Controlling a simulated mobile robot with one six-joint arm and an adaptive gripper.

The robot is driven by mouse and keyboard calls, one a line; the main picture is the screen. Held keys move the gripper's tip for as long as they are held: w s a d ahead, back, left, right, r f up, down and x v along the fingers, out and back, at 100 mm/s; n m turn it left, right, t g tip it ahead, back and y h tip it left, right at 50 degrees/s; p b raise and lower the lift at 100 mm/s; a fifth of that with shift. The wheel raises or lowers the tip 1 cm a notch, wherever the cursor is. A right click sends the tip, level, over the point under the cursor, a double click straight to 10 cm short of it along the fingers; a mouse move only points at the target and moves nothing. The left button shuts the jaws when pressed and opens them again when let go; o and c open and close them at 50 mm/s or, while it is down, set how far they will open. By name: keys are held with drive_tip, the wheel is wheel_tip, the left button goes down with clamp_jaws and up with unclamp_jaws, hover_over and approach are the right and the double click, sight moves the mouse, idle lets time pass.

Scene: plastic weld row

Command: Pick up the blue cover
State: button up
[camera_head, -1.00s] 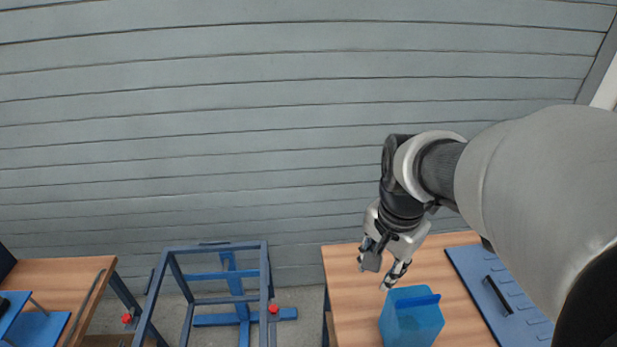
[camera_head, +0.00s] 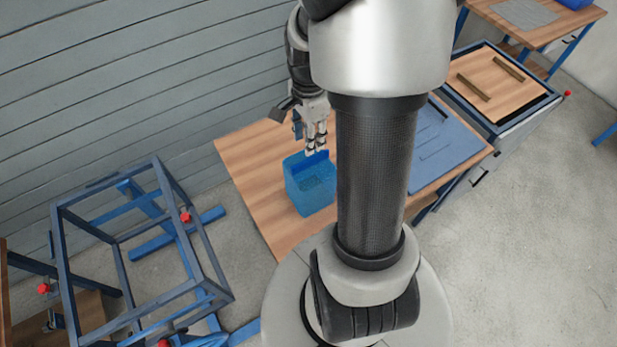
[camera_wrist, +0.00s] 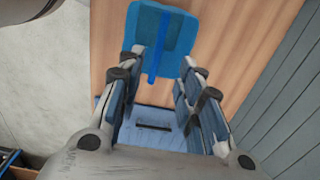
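The blue cover appears to be the flat blue panel (camera_head: 447,143) lying on the wooden table, partly hidden behind my arm in the head view. In the wrist view the blue panel (camera_wrist: 172,116) shows a black handle and is partly hidden by my gripper. My gripper (camera_head: 315,147) points down near the back rim of an open blue bin, to the left of the panel. In the wrist view my gripper (camera_wrist: 163,64) has its fingers spread with nothing between them. I cannot tell whether a fingertip touches the bin.
The blue bin (camera_head: 312,198) stands on the wooden table (camera_head: 240,152); the bin also shows in the wrist view (camera_wrist: 180,35). A blue frame stand (camera_head: 130,245) is at left. A workbench with two wooden bars (camera_head: 507,84) stands at right. The grey plank wall is behind.

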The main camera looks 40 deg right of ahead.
sight(310, 158)
wheel_tip(310, 158, down, 9)
drive_tip(key=shift+s+r+b, duration=0.1)
drive_tip(key=shift+s+b, duration=0.05)
drive_tip(key=shift+b, duration=1)
drive_tip(key=shift+c, duration=0.2)
clamp_jaws()
